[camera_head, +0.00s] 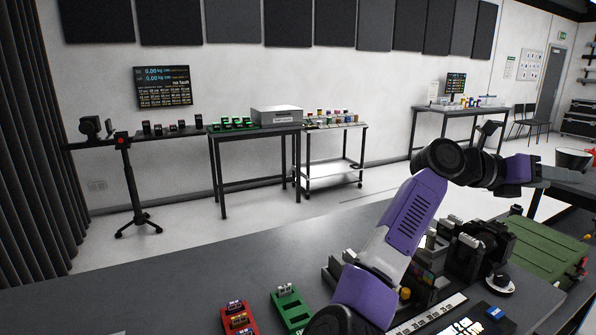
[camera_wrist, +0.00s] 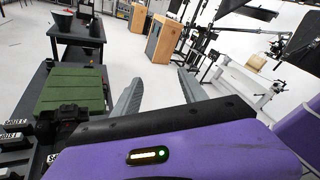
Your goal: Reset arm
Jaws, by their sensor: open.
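My purple and grey arm rises over the workbench in the head view, bending at a black joint and reaching right. My gripper (camera_head: 548,173) is held in the air at the right, above the level of the bench. In the wrist view my gripper (camera_wrist: 159,78) shows two grey fingers spread apart with nothing between them. Bare floor shows beyond the fingers.
The dark workbench (camera_head: 150,290) holds a red tray (camera_head: 237,321), a green tray (camera_head: 290,310) and black equipment below my arm. A dark table (camera_wrist: 75,40) stands beyond.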

